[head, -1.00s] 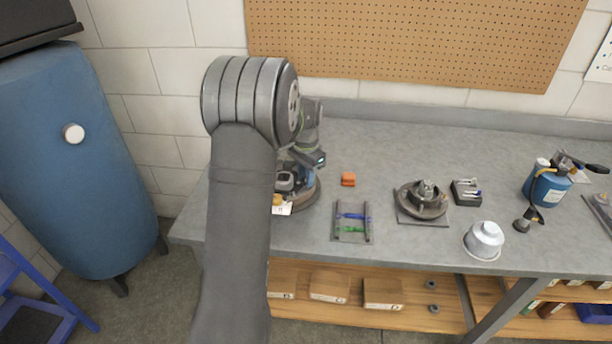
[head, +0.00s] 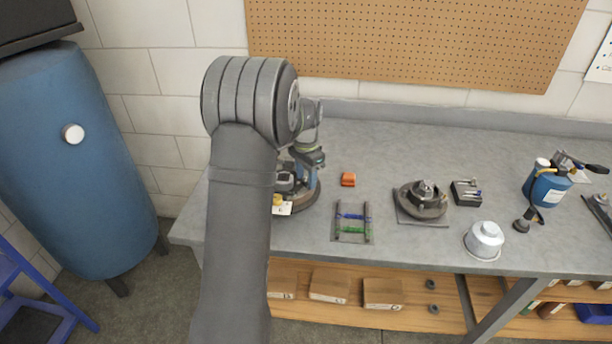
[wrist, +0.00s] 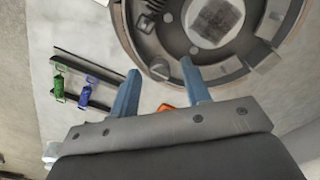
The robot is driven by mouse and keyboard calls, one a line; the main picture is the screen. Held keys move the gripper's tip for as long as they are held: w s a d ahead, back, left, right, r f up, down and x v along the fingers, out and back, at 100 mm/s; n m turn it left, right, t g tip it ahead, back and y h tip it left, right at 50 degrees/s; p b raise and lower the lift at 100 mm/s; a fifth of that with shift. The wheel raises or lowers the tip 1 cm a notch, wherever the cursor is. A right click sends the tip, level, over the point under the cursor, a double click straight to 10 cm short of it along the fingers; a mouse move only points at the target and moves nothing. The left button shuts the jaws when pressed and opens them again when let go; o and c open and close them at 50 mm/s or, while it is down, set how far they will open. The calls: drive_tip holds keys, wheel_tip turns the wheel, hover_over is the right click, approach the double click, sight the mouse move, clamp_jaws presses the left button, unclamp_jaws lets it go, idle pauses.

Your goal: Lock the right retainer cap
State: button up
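My gripper (wrist: 158,78) shows two blue fingers apart with nothing between them. In the wrist view the right fingertip overlaps the lower rim of a large round grey base (wrist: 232,72) with a square block in its middle; I cannot tell if they touch. In the head view my gripper is at the round-based unit (head: 303,199), partly behind my arm. The small frame with dark rails (head: 367,226) lies on the bench to the right, with a blue piece (wrist: 85,95) and a green piece (wrist: 58,82) across it. I cannot pick out the right retainer cap.
An orange block (head: 348,180) lies behind the small frame. Further right on the bench (head: 400,148) are a grey hub on a plate (head: 424,205), a dark block with pins (head: 466,191), a white domed cup (head: 485,239) and a blue torch canister (head: 547,188). Clear bench lies behind them.

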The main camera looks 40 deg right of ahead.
sight(306, 180)
wheel_tip(306, 180, up, 18)
drive_tip(key=shift+f, duration=0.25)
drive_tip(key=shift+f, duration=0.15)
idle(0.6)
wheel_tip(306, 180, down, 17)
drive_tip(key=shift+f, duration=0.1)
idle(0.5)
